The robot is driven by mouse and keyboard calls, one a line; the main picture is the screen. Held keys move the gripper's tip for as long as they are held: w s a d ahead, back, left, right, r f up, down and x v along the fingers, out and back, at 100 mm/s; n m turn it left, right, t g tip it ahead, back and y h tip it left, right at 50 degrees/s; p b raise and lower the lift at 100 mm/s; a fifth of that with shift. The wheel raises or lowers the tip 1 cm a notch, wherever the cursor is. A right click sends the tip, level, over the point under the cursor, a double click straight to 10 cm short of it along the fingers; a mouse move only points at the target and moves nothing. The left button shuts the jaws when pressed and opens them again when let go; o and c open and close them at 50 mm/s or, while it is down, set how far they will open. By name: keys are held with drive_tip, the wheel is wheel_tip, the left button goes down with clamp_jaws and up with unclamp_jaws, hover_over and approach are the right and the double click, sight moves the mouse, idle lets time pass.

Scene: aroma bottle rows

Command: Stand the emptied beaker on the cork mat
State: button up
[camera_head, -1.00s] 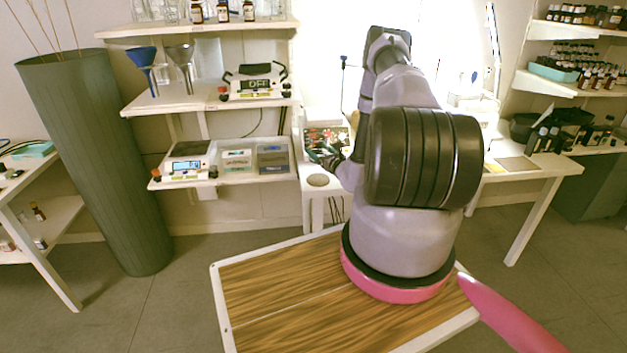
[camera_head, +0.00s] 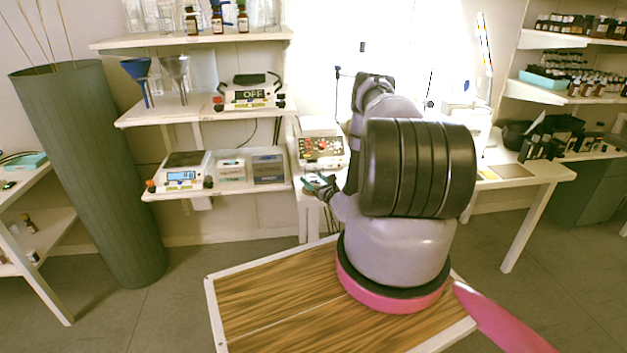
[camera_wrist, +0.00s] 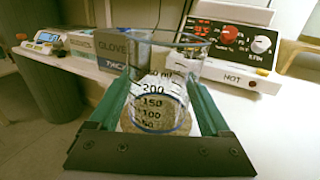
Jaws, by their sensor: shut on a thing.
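A clear glass beaker (camera_wrist: 160,95) with dark graduation marks stands upright between the two green fingers of my gripper (camera_wrist: 162,108) in the wrist view. The gripper is shut on its sides. I see no clear sign of liquid, though a blue ring shows low on the glass. In the head view my gripper (camera_head: 318,184) is low over the front left corner of the white bench, in front of the hot plate. The round cork mat is largely hidden there by the gripper. I cannot tell whether the beaker's base touches it.
The hot plate (camera_head: 320,149), marked HOT in the wrist view (camera_wrist: 232,45), stands just behind the beaker. A glove box (camera_wrist: 118,50) is at its left. A shelf with a balance (camera_head: 183,172) lies left of the bench. Bare white bench top (camera_wrist: 275,115) is free at the right.

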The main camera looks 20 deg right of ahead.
drive_tip(key=o, duration=1.3)
drive_tip(key=shift+r, duration=0.1)
